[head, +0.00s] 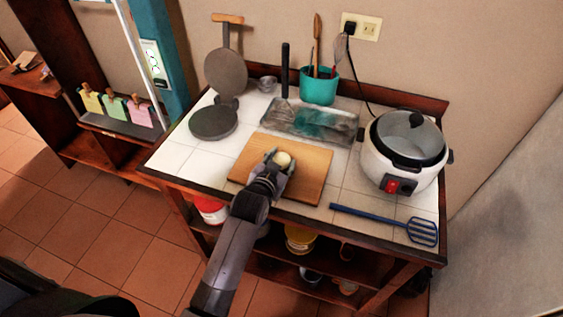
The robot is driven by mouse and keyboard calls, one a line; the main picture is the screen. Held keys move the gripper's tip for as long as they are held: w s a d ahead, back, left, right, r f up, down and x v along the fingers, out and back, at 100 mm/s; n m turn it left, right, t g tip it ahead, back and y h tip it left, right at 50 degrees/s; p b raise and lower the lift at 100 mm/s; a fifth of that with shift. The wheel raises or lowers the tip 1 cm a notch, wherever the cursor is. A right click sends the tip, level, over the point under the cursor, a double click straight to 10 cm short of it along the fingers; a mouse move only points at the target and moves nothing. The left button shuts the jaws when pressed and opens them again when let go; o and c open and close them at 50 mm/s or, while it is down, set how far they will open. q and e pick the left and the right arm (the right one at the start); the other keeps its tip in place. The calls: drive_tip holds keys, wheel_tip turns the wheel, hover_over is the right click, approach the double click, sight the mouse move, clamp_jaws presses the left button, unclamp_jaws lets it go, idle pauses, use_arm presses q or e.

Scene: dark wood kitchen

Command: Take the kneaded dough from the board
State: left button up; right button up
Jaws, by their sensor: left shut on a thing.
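The wooden board (308,175) lies on the white tiled counter, near its front middle. The dough (283,158) is a small pale ball over the board. My left gripper (279,161) reaches in from the front and is shut on the dough, with its fingers on either side of the ball. I cannot tell whether the dough touches the board or is just above it. My right gripper is not in the view.
A tortilla press (213,121) stands open at the left. A rice cooker (403,155) is at the right, with a blue slotted masher (390,222) in front. A stone slab (312,120) and a teal utensil cup (319,88) are behind the board.

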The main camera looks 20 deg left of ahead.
use_arm(q)
drive_tip(key=c, duration=0.4)
